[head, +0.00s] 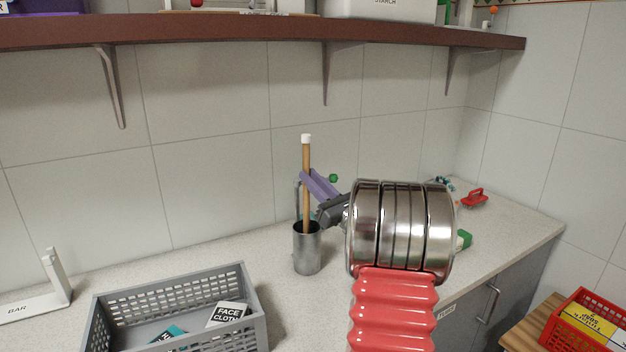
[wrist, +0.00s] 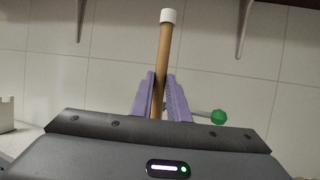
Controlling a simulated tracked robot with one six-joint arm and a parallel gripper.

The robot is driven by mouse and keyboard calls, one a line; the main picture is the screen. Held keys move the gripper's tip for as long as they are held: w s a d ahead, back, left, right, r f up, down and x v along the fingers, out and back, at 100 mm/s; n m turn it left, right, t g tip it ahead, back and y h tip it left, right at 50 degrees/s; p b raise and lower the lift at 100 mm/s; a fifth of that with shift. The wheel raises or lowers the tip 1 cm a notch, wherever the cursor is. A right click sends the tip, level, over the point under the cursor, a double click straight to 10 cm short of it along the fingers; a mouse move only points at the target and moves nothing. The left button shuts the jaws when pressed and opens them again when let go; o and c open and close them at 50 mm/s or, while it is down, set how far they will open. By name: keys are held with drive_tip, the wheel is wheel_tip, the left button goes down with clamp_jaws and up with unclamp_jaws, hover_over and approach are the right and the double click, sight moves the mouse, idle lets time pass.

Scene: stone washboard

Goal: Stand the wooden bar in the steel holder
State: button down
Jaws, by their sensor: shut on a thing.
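The wooden bar (head: 306,160) is a slim light-brown rod with a white cap at its top. It stands close to upright, and its lower end is inside the steel holder (head: 307,251), a grey metal cup on the worktop. Whether it touches the cup's bottom is hidden. My gripper (head: 308,182) has purple fingers and is shut on the bar above the holder's rim. In the wrist view the bar (wrist: 163,60) rises between the purple fingers (wrist: 160,92), leaning slightly. The holder is not seen in the wrist view.
A grey basket (head: 255,302) with face cloths stands at the front left. A white bracket marked BAR (head: 45,295) is at the far left. A brown shelf (head: 230,29) runs above. A green-knobbed rod (head: 333,178) is beside the holder. A red crate (head: 585,325) is at the lower right.

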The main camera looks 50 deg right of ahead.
drive_tip(key=c, duration=1.6)
unclamp_jaws()
drive_tip(key=shift+s, duration=0.1)
drive_tip(key=v, duration=1.3)
drive_tip(key=shift+s+f, duration=0.3)
drive_tip(key=shift+w+a, duration=0.1)
